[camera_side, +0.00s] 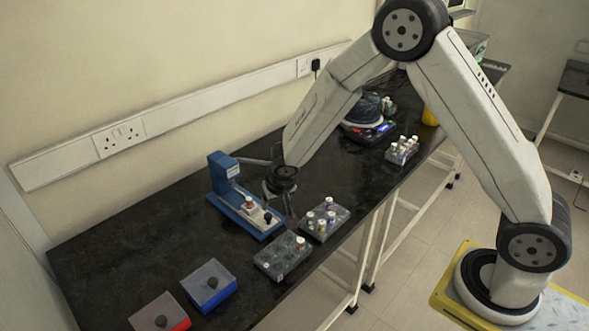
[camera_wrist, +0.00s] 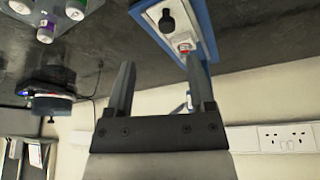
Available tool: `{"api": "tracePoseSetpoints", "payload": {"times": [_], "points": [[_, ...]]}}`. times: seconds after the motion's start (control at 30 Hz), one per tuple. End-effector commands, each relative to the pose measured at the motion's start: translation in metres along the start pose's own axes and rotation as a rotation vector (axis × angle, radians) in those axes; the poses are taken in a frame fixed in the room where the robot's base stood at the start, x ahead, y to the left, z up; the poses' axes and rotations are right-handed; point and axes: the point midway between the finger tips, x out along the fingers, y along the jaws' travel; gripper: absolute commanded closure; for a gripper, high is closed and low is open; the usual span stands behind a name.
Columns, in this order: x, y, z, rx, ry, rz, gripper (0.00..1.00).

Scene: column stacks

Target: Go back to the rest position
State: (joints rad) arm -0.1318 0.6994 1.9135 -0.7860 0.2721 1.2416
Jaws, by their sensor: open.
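My gripper (camera_side: 283,200) hangs over the dark bench at the end of the bent arm, close to the right side of a blue stand device (camera_side: 228,190). In the wrist view my gripper (camera_wrist: 160,78) has its two fingers apart with nothing between them. The blue device also shows there at the top (camera_wrist: 204,22). A red-and-white capped vial (camera_side: 249,202) is on the device's pale plate, beside a black knob (camera_side: 267,217). Both show beyond the fingertips in the wrist view, the vial (camera_wrist: 184,46) and the knob (camera_wrist: 167,20).
A grey rack (camera_side: 309,236) with several vials and another rack (camera_side: 270,264) with one white-capped vial stand near the bench front. Blue-edged (camera_side: 225,292) and red-edged (camera_side: 178,324) boxes sit lower left. A machine with a lit display (camera_side: 383,127) and a vial rack (camera_side: 402,157) stand farther back.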

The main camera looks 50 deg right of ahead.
Motion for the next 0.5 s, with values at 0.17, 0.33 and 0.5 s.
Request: {"api": "tracePoseSetpoints", "payload": {"times": [0.17, 0.33, 0.5], "points": [[-0.026, 0.017, 0.008, -0.04, -0.021, 0.001, 0.31], [-0.059, 0.039, 0.025, -0.103, -0.055, -0.005, 0.31], [-0.091, 0.06, 0.049, -0.172, -0.088, -0.025, 0.31]]}}
